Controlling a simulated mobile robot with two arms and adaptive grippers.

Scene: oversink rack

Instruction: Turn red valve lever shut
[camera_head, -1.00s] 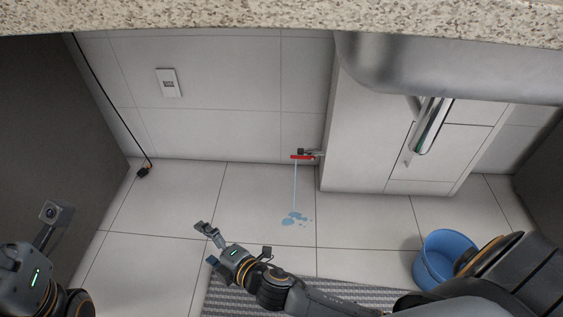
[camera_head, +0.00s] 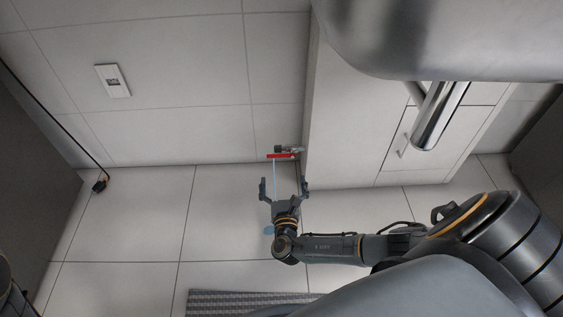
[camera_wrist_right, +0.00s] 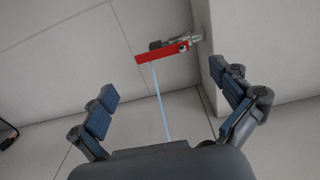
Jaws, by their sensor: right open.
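The red valve lever (camera_head: 282,156) sits on a small metal valve (camera_head: 289,149) that sticks out from the left side of the white cabinet, low near the wall. A thin stream of water falls from it. My right gripper (camera_head: 284,184) is open and empty, just in front of and below the lever, apart from it. In the right wrist view the red lever (camera_wrist_right: 162,57) shows ahead, between and beyond the two spread fingertips, roughly crosswise. Only a dark edge of my left arm shows at the lower left; its gripper is out of view.
The white cabinet (camera_head: 345,130) stands right of the valve under the steel sink (camera_head: 440,40). A grey striped mat (camera_head: 240,300) lies on the tiles. A black plug with cable (camera_head: 100,185) lies at the left.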

